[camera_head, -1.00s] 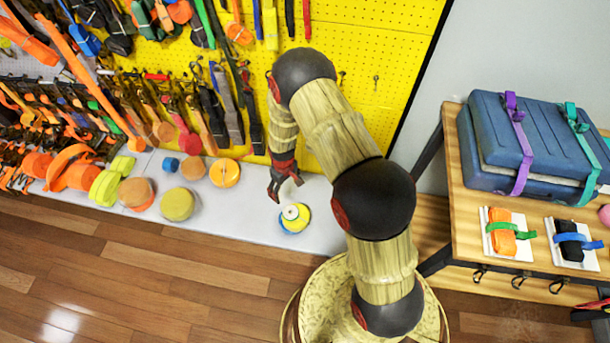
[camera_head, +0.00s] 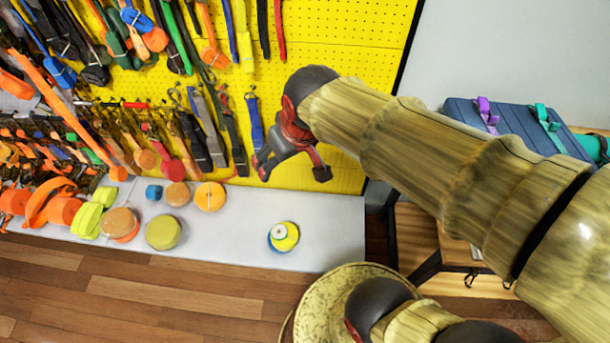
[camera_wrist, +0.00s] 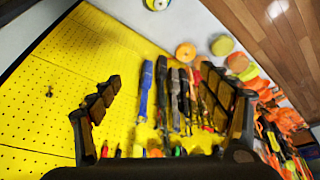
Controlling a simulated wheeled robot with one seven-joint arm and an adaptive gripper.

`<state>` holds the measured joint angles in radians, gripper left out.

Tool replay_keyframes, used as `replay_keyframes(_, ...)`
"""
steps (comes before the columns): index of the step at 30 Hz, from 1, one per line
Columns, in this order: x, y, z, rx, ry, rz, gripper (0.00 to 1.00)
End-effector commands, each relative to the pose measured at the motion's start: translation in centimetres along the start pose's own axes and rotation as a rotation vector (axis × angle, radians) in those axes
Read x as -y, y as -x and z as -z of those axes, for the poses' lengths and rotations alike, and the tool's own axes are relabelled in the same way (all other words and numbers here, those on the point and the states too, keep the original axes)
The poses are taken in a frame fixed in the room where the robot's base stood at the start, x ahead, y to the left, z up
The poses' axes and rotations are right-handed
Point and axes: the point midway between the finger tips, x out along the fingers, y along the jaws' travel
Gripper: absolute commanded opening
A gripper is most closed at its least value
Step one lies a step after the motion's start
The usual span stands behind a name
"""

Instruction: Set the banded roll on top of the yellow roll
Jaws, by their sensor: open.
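A roll with yellow, white and blue bands (camera_head: 284,236), which I take for the banded roll, lies alone on the right part of the pale ledge. It also shows at the top edge of the wrist view (camera_wrist: 157,4). A plain dull-yellow roll (camera_head: 163,232) lies farther left on the ledge; it shows in the wrist view too (camera_wrist: 222,46). My gripper (camera_head: 292,170) is open and empty, raised in front of the yellow pegboard, above and apart from the banded roll. In the wrist view its fingers (camera_wrist: 162,98) are spread, with hanging straps beyond them.
An orange roll (camera_head: 210,196), a tan roll (camera_head: 177,194), a small blue roll (camera_head: 153,192) and lime rolls (camera_head: 95,213) crowd around the yellow roll's left and back. Straps hang on the yellow pegboard (camera_head: 340,50). The ledge (camera_head: 235,227) is bare between the yellow and banded rolls.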

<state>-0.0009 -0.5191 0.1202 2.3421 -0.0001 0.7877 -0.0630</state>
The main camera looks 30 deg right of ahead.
Motion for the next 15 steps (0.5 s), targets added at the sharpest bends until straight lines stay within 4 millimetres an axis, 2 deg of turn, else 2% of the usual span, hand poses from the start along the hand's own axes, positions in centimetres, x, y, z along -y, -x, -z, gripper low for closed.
replay_keyframes(1,0.1,1.8,-1.3,-0.026,-0.013,-0.002,0.78)
replay_keyframes(6,0.3,4.8,-4.8,-0.066,-0.048,-0.003,0.78)
replay_keyframes(10,0.4,5.6,-6.1,-0.079,-0.061,-0.003,0.78)
replay_keyframes(15,0.4,5.8,-6.5,-0.080,-0.065,-0.003,0.78)
